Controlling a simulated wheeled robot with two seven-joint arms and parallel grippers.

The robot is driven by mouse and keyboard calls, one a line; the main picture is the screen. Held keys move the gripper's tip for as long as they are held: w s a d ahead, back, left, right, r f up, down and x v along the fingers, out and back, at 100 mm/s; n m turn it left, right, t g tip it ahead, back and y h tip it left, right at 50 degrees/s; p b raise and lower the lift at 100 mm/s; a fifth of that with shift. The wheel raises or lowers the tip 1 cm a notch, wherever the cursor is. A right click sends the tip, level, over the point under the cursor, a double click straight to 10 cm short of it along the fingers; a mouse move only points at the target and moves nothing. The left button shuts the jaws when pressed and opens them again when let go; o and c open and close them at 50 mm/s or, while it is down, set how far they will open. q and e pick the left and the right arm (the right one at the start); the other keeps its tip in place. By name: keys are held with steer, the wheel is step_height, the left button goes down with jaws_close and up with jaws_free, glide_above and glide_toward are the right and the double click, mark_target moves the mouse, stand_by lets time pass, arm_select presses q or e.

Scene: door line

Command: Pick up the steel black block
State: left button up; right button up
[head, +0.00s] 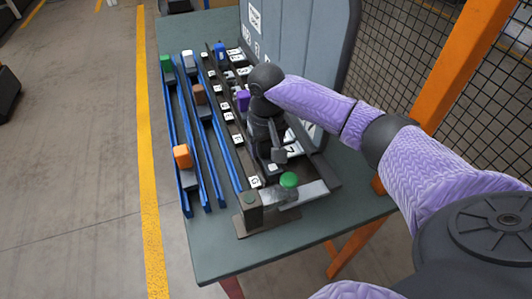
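My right gripper (277,155) points down over the right part of the table, beside the label strips. Its fingers are small and dark, and I cannot tell whether they are open or shut, or whether anything is between them. I cannot pick out a steel black block for certain; it may be hidden behind the gripper or lost among the dark parts there. My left gripper is not in view.
The grey-green table (215,255) has blue rails with an orange block (182,155), a brown block (199,94) and a green block (167,62). A purple block (242,97) is left of my gripper. A grey door panel (310,40) stands behind. A green button (289,180) is in front.

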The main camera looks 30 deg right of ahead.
jaws_close()
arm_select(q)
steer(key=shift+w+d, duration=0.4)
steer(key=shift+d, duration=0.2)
